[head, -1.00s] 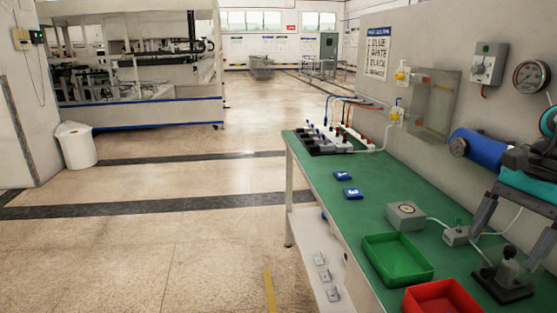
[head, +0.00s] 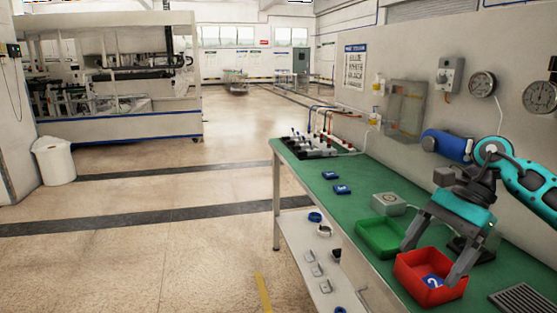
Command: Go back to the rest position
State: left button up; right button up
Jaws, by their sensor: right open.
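My right gripper (head: 429,264) hangs over the red tray (head: 405,277) at the right of the green bench in the head view. Its two grey fingers point down and stand wide apart, with nothing between them. A blue piece with a white mark (head: 433,281) lies inside the red tray, below the fingers. Whether the fingertips touch the tray is hard to tell. The teal arm comes in from the right edge. My left gripper is not in view.
An empty green tray (head: 378,239) adjoins the red one. Two blue pieces, one here (head: 342,189), lie on the green bench (head: 310,172). A grey box (head: 388,204) sits behind the trays. A blue cylinder (head: 447,144) is on the wall.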

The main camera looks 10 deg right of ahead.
jog(key=w+a+f+m+t+y, duration=0.1)
jog(key=a+f+m+t+y, duration=0.35)
jog(key=a+m, duration=0.65)
jog(key=w+a+f+m+t+y, duration=0.1)
jog(key=a+m+t+y, duration=0.5)
jog(key=a+m+y, duration=0.3)
jog(key=s+d+f+m+h, duration=0.1)
jog(key=s+f+m+h, duration=0.3)
jog(key=m, duration=0.7)
jog(key=s+d+f+m+t+h, duration=0.1)
jog(key=s+d+f+m+h, duration=0.1)
jog(key=s+f+m+h, duration=0.3)
jog(key=s+d+f+m+h, duration=0.1)
jog(key=s+f+m+h, duration=0.4)
jog(key=f+m+h, duration=0.4)
notch_tip(320, 180, down, 7)
jog(key=m, duration=0.9)
jog(key=shift+d+m, duration=0.2)
jog(key=shift+m, duration=0.2)
jog(key=shift+t, duration=0.25)
